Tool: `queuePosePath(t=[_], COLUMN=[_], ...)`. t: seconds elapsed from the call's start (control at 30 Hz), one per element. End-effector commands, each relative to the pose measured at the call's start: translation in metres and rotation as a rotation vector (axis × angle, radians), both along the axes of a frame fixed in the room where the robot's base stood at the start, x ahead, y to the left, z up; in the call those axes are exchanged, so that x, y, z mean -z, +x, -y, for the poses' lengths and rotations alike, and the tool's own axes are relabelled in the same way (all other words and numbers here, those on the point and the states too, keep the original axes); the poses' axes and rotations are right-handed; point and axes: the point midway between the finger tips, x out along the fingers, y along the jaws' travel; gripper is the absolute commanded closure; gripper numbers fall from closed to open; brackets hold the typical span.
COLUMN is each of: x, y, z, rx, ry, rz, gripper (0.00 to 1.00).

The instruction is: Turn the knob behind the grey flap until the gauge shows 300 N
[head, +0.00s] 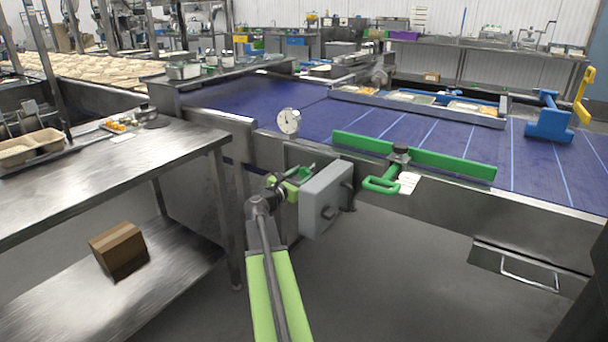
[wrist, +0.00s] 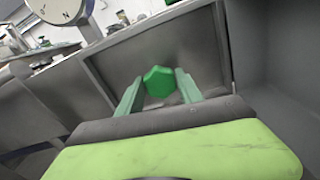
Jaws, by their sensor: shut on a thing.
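The knob (wrist: 158,79) is green and faceted, in front of a grey metal panel in the wrist view. My gripper (head: 297,179) reaches behind the grey flap in the head view. Its two pale green fingers are shut on the knob, one on each side. The grey flap (head: 322,207) stands swung out, just right of my gripper, with a dark handle on its face. The round white gauge (head: 289,121) sits on the conveyor's edge above. Its lower part shows in the wrist view (wrist: 57,9), with an N on it. I cannot read its value.
A green bar with a loop handle (head: 382,184) lies over the blue conveyor belt (head: 452,137), right of the flap. A steel table (head: 95,178) stands to the left, with a brown box (head: 117,245) on its lower shelf. The floor in front is clear.

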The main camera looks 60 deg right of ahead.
Motion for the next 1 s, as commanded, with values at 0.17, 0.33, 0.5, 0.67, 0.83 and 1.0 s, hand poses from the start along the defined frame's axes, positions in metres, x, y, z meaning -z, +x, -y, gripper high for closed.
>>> queuePosePath(t=[0.17,0.33,0.5,0.67,0.83,1.0], x=[0.0002,0.0004,0.0008,0.0011,0.0016,0.0022], y=[-0.0009,-0.0013,-0.0019,-0.0023,-0.0029,-0.0034], z=[-0.0018,-0.0019,-0.0019,-0.0019,-0.002,-0.0019], rx=[0.001,0.001,0.003,0.003,0.003,0.004], ry=[-0.001,-0.002,-0.003,-0.005,-0.007,-0.008], rz=[0.121,0.276,0.439,0.59,0.752,0.912], gripper=[0.98,0.98,0.98,0.98,0.98,0.98])
